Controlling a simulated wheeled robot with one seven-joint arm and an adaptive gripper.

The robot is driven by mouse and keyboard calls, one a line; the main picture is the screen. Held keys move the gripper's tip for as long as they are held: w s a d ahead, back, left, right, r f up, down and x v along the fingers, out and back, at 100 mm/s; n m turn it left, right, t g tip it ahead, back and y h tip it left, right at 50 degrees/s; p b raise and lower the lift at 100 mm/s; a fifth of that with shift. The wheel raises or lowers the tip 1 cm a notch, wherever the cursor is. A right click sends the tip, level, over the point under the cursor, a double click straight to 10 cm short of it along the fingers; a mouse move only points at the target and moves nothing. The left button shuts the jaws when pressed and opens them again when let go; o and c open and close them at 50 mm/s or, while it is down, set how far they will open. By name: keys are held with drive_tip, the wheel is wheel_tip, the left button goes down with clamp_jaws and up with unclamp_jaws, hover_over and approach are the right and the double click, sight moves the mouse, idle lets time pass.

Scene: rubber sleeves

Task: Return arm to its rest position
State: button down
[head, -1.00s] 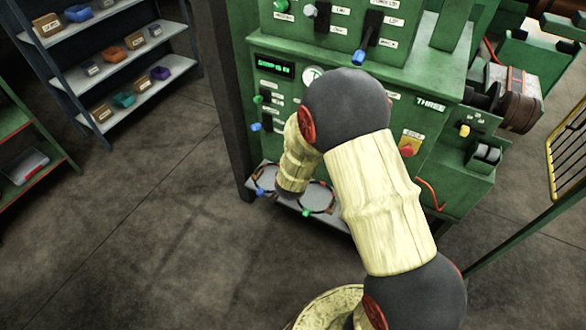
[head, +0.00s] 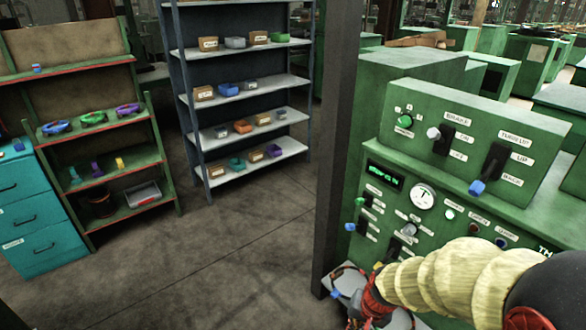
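My arm, in a cream ribbed sleeve with a dark joint, reaches in from the lower right corner of the head view. Its far end, with red and dark parts where my gripper (head: 370,302) seems to be, is at the bottom edge in front of the green machine. The fingers cannot be made out, so I cannot tell whether they are open or hold anything. The green control machine (head: 433,268) stands behind the arm, with levers, a gauge and a lit display. A grey tray (head: 340,277) at its foot is partly hidden by the arm's end.
A dark post (head: 340,150) stands at the machine's left. A grey-blue shelf (head: 245,115) with bins and boxes, a green shelf (head: 135,208) with coloured rings, and teal drawers (head: 42,245) stand at the left. The floor (head: 225,265) between is clear.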

drive_tip(key=s+r+n+t, duration=0.1)
drive_tip(key=s+r, duration=0.3)
drive_tip(key=r, duration=0.4)
drive_tip(key=s+d+r+n+t, duration=0.1)
drive_tip(key=s+r, duration=0.4)
drive_tip(key=r, duration=0.4)
drive_tip(key=s+d+r+n+t+h, duration=0.1)
drive_tip(key=s+r, duration=0.3)
drive_tip(key=r, duration=0.4)
drive_tip(key=shift+s+d+r+n+t, duration=0.2)
drive_tip(key=shift+s+d+n+t, duration=0.15)
drive_tip(key=shift+n, duration=0.25)
drive_tip(key=shift+a, duration=0.1)
